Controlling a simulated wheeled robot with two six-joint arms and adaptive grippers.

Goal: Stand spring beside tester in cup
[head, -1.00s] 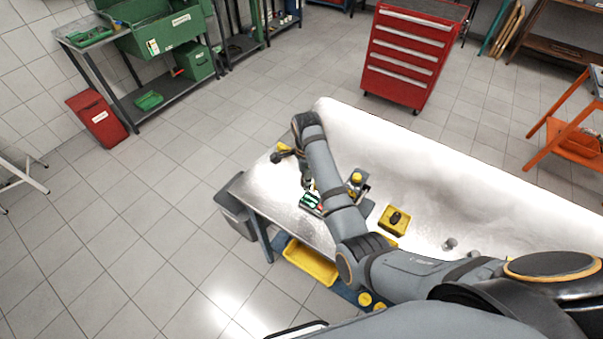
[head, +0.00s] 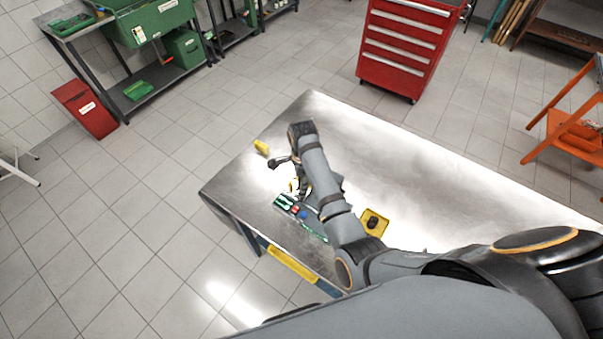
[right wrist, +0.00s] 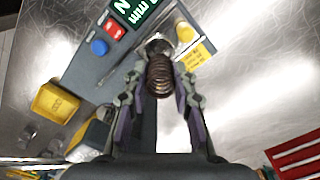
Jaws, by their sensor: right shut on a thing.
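My right gripper (right wrist: 161,88) is shut on a dark coil spring (right wrist: 159,72), which sits between its two fingers in the right wrist view. The spring tester (right wrist: 115,38), a grey base with a green display and red and blue buttons, lies just beyond the fingers. A small round metallic part (right wrist: 158,46) shows at the spring's far end; I cannot tell whether it is the cup or whether they touch. A yellow label (right wrist: 190,40) is right of it. In the head view, the tester (head: 285,202) is beside my right gripper (head: 297,187), and the spring is not clear.
The steel table (head: 440,190) is mostly bare to the right. A yellow bin (head: 373,222) with a dark part in it stands right of my forearm. A small yellow item (head: 261,147) lies near the far left edge. A red drawer cabinet (head: 405,50) stands behind the table.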

